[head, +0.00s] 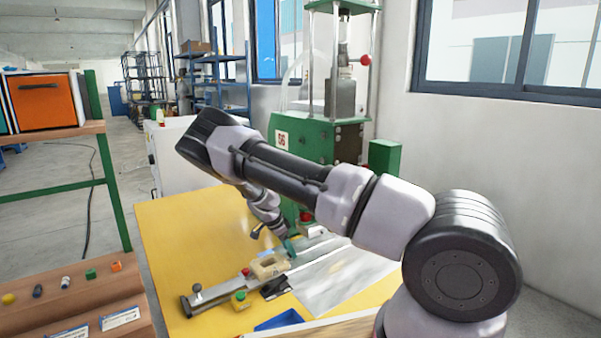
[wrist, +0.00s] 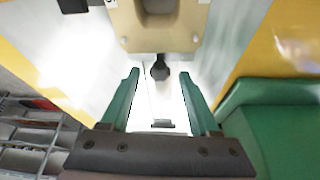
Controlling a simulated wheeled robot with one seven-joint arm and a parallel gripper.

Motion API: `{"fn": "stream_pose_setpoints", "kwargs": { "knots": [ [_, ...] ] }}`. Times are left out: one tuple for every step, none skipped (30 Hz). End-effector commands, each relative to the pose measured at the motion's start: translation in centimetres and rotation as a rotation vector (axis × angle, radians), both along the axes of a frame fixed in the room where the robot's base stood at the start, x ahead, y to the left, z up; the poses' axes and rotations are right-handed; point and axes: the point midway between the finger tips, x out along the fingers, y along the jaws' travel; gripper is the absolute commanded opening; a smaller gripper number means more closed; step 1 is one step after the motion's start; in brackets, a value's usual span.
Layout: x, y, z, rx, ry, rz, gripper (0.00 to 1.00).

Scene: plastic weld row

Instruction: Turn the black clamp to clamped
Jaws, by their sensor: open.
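In the wrist view a black round knob (wrist: 160,68) on a short stem, which looks like the black clamp's handle, sits just below the beige block (wrist: 158,28). My gripper (wrist: 159,76) is open, with its two green fingers apart and the knob between their tips; I cannot tell whether they touch it. In the head view my gripper (head: 290,246) is low over the fixture, right of the beige block (head: 268,266), and hides the knob there. Another black ball-topped lever (head: 197,288) stands at the fixture's left end. Whether the clamp is clamped is unclear.
A green machine (head: 300,135) stands behind. Its green body (wrist: 275,125) seems close at the wrist view's right.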

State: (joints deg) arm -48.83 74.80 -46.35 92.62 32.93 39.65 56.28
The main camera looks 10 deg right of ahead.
Motion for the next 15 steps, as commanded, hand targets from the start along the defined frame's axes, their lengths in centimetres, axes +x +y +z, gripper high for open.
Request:
{"fn": "stream_pose_setpoints", "kwargs": {
  "knots": [
    [0.1, 0.0, -0.1, -0.004, 0.0, -0.056, 0.62],
    [0.2, 0.0, -0.1, -0.004, 0.0, -0.092, 0.62],
    [0.2, 0.0, -0.1, -0.005, -0.002, -0.142, 0.62],
    [0.2, 0.0, -0.1, -0.004, -0.001, -0.18, 0.62],
    [0.3, -0.1, -0.1, -0.004, -0.001, -0.217, 0.62],
    [0.3, 0.0, -0.1, -0.004, -0.001, -0.265, 0.62],
    [0.4, -0.1, -0.1, -0.004, -0.001, -0.303, 0.62],
    [0.4, -0.1, -0.1, -0.004, -0.001, -0.339, 0.62],
    [0.4, -0.1, -0.1, -0.003, 0.0, -0.389, 0.62],
    [0.4, -0.1, -0.1, -0.004, -0.001, -0.427, 0.62],
    [0.5, -0.1, -0.1, -0.003, -0.001, -0.464, 0.62],
    [0.6, 0.3, 0.6, 0.001, -0.003, -0.484, 0.62],
    [0.7, 0.6, 1.3, 0.004, -0.003, -0.479, 0.62],
    [0.7, 0.9, 1.9, 0.006, -0.002, -0.478, 0.62],
    [0.7, 1.2, 2.7, 0.005, -0.002, -0.477, 0.62]
  ]
}}
